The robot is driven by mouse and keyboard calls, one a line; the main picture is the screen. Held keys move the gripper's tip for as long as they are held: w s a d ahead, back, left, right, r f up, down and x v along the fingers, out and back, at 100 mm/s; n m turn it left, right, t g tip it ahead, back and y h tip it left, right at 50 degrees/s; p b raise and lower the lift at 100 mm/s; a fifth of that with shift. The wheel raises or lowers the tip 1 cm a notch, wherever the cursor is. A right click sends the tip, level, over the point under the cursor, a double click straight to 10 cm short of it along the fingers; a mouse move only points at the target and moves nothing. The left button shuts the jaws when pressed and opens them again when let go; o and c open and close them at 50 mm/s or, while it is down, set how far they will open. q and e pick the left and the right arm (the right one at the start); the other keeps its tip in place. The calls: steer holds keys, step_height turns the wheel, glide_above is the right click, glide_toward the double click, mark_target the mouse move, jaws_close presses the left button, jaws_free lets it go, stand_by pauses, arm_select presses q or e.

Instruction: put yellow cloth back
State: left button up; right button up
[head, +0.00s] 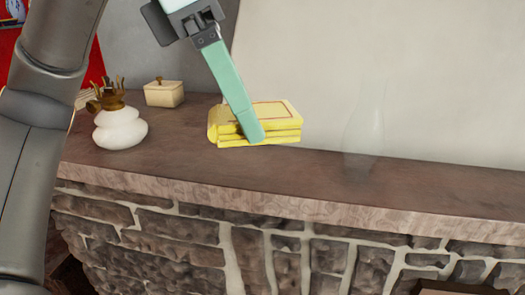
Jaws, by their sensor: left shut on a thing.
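The yellow cloth (284,113) is a folded stack with a thin red line on its top face. It is at the middle of the head view, over the brown mantel shelf (305,173). My left gripper (250,132) comes down from above with a green finger across the front of the cloth and is shut on it. The other finger is hidden. I cannot tell whether the cloth touches the shelf or is held just above it. My right gripper is not in view.
A white pot with a brass top (119,128) and a small cream lidded box (163,93) stand left on the shelf. A clear glass vase (366,130) stands to the right. The shelf's stone front (180,228) drops away below. The far right of the shelf is clear.

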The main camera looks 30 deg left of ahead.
arm_select(q)
steer(key=w+a+f+p, duration=0.1)
steer(key=w+a+f, duration=0.25)
steer(key=w, duration=0.35)
glide_above(257, 165)
steer(key=s, duration=0.2)
steer(key=f, duration=0.5)
steer(key=shift+w+a, duration=0.15)
steer(key=shift+a, duration=0.2)
steer(key=shift+w+f, duration=0.15)
steer(key=f, duration=0.3)
steer(key=shift+w+a+f, duration=0.15)
steer(key=shift+w+a, duration=0.1)
steer(key=shift+w, duration=0.1)
steer(key=shift+f, duration=0.3)
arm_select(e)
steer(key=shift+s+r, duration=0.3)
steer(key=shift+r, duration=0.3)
arm_select(q)
steer(key=shift+f, duration=0.1)
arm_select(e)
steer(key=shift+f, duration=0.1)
arm_select(q)
steer(key=o, duration=0.9)
steer(key=shift+f, duration=0.15)
steer(key=shift+c, duration=0.2)
steer(key=o, duration=0.4)
steer(key=shift+c, duration=0.2)
